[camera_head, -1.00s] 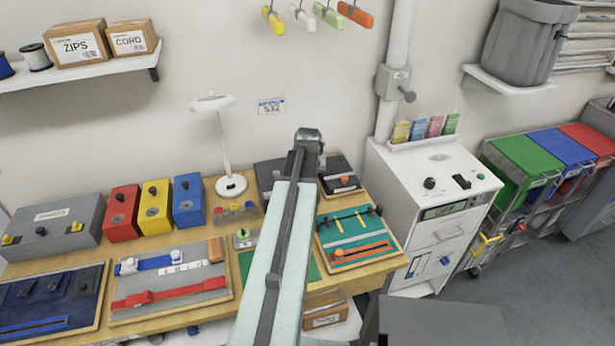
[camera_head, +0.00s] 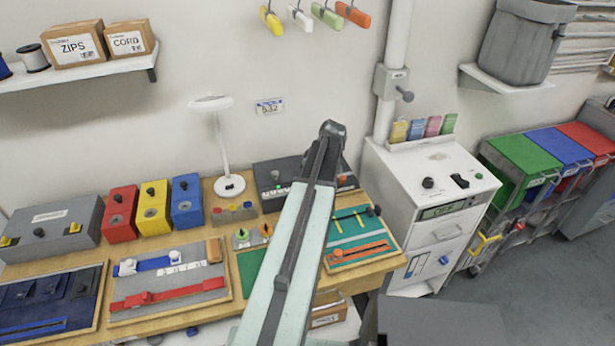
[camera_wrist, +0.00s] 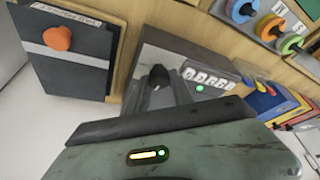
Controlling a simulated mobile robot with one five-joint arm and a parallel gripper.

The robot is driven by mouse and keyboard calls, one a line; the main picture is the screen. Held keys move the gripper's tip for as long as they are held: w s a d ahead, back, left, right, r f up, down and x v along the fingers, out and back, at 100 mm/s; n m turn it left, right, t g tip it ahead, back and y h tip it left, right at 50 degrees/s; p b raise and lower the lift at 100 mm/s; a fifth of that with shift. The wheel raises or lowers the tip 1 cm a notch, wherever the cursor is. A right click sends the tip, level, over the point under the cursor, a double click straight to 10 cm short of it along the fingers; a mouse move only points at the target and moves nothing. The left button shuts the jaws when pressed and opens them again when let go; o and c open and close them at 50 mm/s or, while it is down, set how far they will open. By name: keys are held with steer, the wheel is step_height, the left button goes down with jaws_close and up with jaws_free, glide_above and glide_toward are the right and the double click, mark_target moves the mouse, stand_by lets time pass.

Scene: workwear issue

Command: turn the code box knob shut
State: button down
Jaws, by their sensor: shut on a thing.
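The code box (camera_head: 276,172) is a dark box at the back of the bench, left of my arm in the head view. In the wrist view the code box (camera_wrist: 222,68) shows a row of white digits and a lit green lamp on its face. Its dark knob (camera_wrist: 158,76) stands up at the middle, between my fingers. My gripper (camera_wrist: 166,92) is shut on this knob. The jaw contact is partly hidden by my wrist, and in the head view my gripper is hidden behind my arm.
A dark panel with an orange knob (camera_wrist: 57,38) lies beside the code box. A white lamp (camera_head: 229,184) stands to its left, with red, yellow and blue boxes (camera_head: 153,207) further left. Boards cover the bench front. A white cabinet (camera_head: 430,205) stands to the right.

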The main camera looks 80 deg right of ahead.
steer(key=shift+w+n+y, duration=0.1)
steer(key=shift+n+y, duration=0.2)
steer(key=shift+n, duration=0.6)
steer(key=c, duration=1.1)
jaws_free()
steer(key=p+v, duration=0.7)
steer(key=shift+s+r, duration=0.25)
steer(key=shift+r, duration=0.1)
